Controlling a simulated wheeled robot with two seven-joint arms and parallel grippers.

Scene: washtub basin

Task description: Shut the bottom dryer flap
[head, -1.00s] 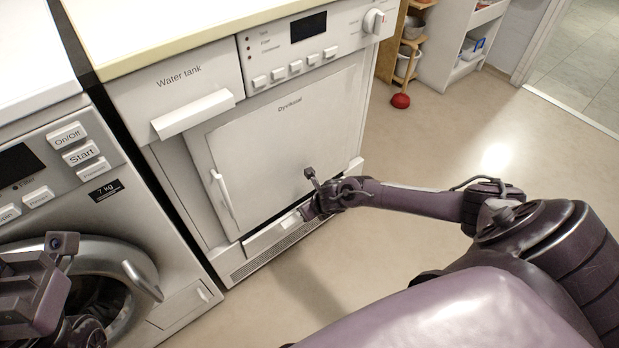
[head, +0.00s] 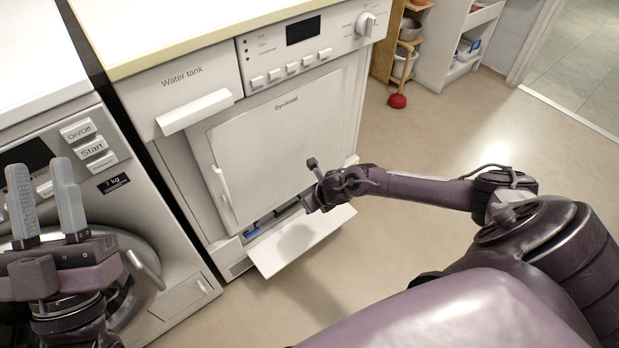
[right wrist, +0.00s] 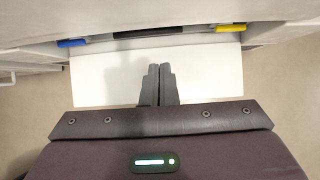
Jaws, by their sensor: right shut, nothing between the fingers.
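The bottom dryer flap (head: 300,240) is open, sticking outward from the foot of the dryer. In the right wrist view the white flap (right wrist: 105,80) lies beneath the fingers, with the slot behind it uncovered. My right gripper (head: 308,207) is just above the flap, near the slot. In the right wrist view its fingers (right wrist: 158,68) are together and empty; I cannot tell whether they touch the flap. My left gripper (head: 41,166) is open and empty at the left, in front of the washing machine.
The dryer's large door (head: 275,145) is closed above the flap. A blue part (right wrist: 72,43) and a yellow part (right wrist: 230,28) show in the open slot. The washing machine (head: 110,165) stands close at left. The floor (head: 440,125) to the right is clear.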

